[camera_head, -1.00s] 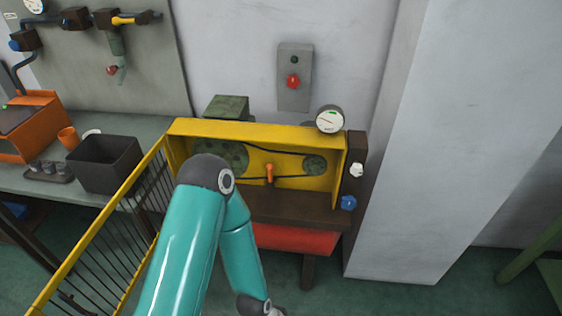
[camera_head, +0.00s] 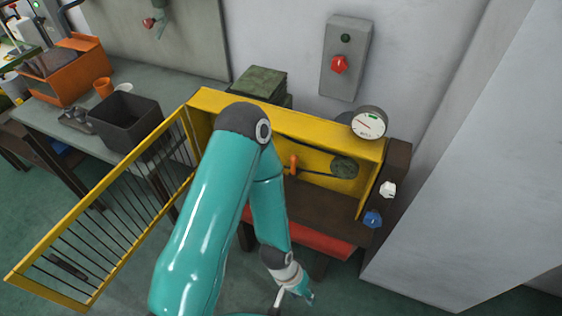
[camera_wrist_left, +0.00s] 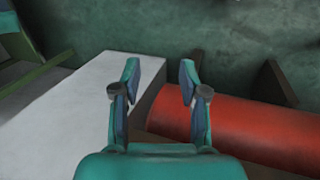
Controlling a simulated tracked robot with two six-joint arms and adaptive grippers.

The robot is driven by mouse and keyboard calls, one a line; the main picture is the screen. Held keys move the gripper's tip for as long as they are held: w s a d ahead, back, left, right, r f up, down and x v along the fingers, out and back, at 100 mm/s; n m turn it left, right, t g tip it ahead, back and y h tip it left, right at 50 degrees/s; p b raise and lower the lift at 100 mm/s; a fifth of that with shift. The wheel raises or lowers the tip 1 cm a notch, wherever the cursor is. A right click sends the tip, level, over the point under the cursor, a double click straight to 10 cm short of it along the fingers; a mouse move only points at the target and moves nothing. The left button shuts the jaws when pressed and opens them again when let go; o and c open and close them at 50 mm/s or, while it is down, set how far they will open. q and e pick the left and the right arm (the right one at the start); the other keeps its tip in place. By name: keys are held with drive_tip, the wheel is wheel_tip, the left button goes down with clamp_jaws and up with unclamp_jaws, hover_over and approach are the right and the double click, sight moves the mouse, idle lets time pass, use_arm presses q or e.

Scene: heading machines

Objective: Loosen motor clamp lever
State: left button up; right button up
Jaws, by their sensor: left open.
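A small orange lever (camera_head: 294,165) stands upright inside the open yellow housing (camera_head: 230,101), between the belt runs; I take it for the clamp lever. A dark green pulley (camera_head: 344,167) is to its right. My left arm hides the housing's left part. My left gripper (camera_head: 296,299) is low in front of the housing, well below and apart from the lever. In the left wrist view the left gripper (camera_wrist_left: 160,80) is open with nothing between its fingers. A red cylinder (camera_wrist_left: 245,130) lies to its right there. The lever is not in that view. My right gripper is not in view.
The barred yellow guard door (camera_head: 60,237) is swung open to the left. A gauge (camera_head: 369,123), a white knob (camera_head: 388,189) and a blue knob (camera_head: 372,219) are at the right. A switch box (camera_head: 346,60) is on the wall. A dark bin (camera_head: 124,122) stands on the bench.

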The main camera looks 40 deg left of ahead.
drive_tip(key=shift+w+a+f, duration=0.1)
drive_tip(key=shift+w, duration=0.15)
